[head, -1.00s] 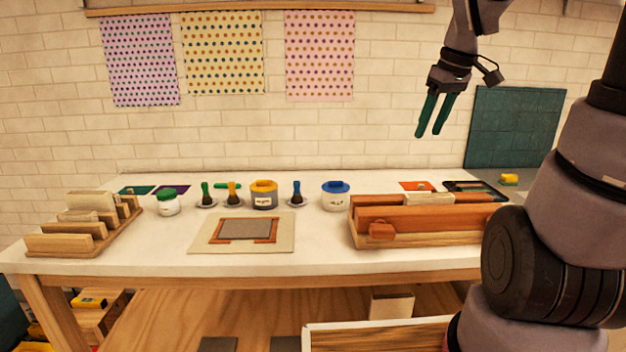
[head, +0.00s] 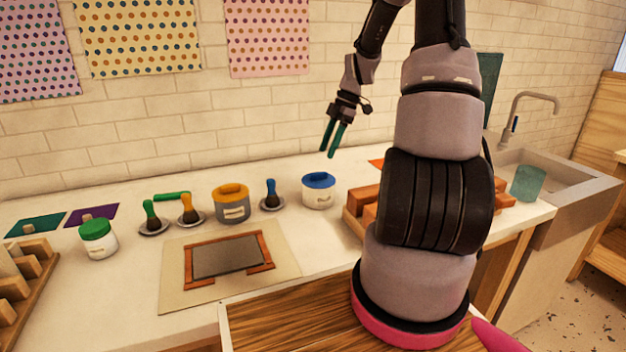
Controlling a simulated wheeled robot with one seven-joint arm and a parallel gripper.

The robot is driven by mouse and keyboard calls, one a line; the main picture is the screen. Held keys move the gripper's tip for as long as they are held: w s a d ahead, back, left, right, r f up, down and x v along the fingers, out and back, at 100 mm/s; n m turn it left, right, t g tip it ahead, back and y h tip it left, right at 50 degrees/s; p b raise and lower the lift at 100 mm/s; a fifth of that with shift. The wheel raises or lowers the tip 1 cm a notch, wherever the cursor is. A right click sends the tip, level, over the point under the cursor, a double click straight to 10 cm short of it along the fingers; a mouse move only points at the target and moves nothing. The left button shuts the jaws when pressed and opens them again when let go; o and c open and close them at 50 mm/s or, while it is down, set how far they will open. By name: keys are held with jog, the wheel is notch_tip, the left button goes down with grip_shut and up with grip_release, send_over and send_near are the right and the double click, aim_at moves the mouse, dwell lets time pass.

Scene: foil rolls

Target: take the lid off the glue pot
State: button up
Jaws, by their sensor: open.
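Three lidded pots stand on the white worktop: a small white pot with a green lid (head: 97,241), a larger grey pot with a yellow lid (head: 232,204), and a white pot with a blue lid (head: 318,192). Each has its lid on. Their labels are too small to read, so I cannot tell which is the glue pot. My gripper (head: 328,153) is open and empty, with its two green fingers pointing down, in the air above the blue-lidded pot and apart from it.
Brushes with green (head: 151,215), orange (head: 188,209) and blue (head: 271,195) handles stand in small dishes near the pots. A framed grey panel (head: 228,256) lies in front. Wooden blocks (head: 362,199) stand right, partly behind my arm. A sink (head: 560,185) is at far right.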

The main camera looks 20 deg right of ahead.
aim_at(319, 173)
jog(key=x, duration=0.7)
jog(key=shift+w+d+f, duration=0.15)
jog(key=shift+d+f, duration=0.05)
jog(key=shift+f, duration=0.15)
grip_shut()
